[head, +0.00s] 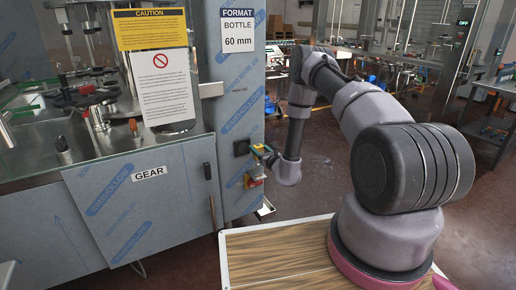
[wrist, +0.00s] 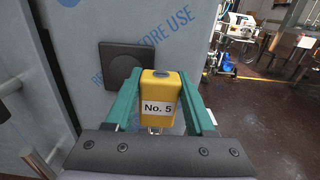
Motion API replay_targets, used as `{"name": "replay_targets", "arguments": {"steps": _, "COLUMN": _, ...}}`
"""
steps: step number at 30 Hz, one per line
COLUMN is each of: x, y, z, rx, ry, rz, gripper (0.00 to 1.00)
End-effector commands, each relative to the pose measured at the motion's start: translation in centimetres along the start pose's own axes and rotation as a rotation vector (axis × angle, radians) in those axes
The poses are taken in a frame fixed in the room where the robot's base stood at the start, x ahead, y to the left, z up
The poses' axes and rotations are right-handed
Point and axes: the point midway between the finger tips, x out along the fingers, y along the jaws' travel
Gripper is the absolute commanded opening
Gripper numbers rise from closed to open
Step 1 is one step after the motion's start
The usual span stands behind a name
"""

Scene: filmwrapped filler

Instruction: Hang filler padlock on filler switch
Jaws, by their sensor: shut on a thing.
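My gripper (wrist: 160,78) has two teal fingers shut on the sides of a yellow padlock (wrist: 158,92) labelled "No. 5". Bits of metal show below the padlock's body; its shackle is not clearly seen. In the head view my gripper (head: 262,150) is small, beside the filler cabinet's blue-wrapped corner panel. A black square plate with a round centre (wrist: 126,66) is on the panel, left of and beyond the padlock. A yellow and red switch-like part (head: 255,177) sits on the panel below my gripper in the head view. I cannot tell whether the padlock touches anything.
The filler cabinet (head: 145,205), with a "GEAR" label and dark handle, fills the left. A wood-topped surface with a white edge (head: 275,262) lies below my arm. Open floor (head: 320,165) lies right of the panel, with a blue item and benches farther back.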

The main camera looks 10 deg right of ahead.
Motion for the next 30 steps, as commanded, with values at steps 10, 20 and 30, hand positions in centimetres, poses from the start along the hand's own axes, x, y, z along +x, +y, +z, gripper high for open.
{"name": "replay_targets", "arguments": {"steps": 10, "x": 0.0, "y": 0.0, "z": -2.1, "rx": 0.001, "ry": 0.000, "rz": 0.000, "gripper": 0.00}}
{"name": "replay_targets", "arguments": {"steps": 20, "x": 0.0, "y": 0.0, "z": -4.1, "rx": 0.001, "ry": 0.000, "rz": -0.001, "gripper": 0.00}}
{"name": "replay_targets", "arguments": {"steps": 30, "x": 0.0, "y": -0.1, "z": -6.1, "rx": 0.000, "ry": -0.001, "rz": -0.001, "gripper": 0.00}}
